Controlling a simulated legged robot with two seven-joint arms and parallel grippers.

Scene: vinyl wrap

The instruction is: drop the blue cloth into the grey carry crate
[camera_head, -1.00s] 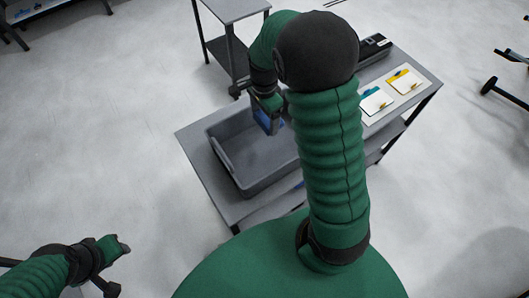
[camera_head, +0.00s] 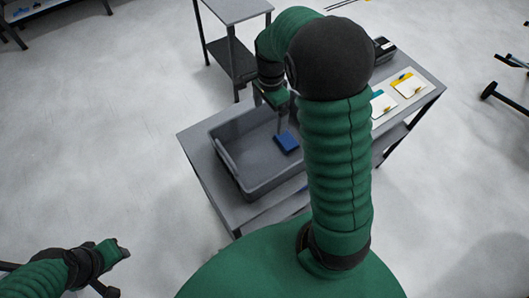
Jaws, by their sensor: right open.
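The blue cloth (camera_head: 287,142) lies in the grey carry crate (camera_head: 236,172), on its floor toward the right side. The crate stands on a grey table, and my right arm hides its right end. My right gripper (camera_head: 281,118) is open above the crate, just over the cloth and apart from it. My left gripper (camera_head: 122,250) is at the lower left, away from the table; its jaws are too small to read.
The grey table (camera_head: 205,180) also holds two cards, a blue-topped one (camera_head: 382,104) and a yellow-topped one (camera_head: 408,86), and a black device (camera_head: 384,48). A smaller grey stand (camera_head: 237,10) is behind.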

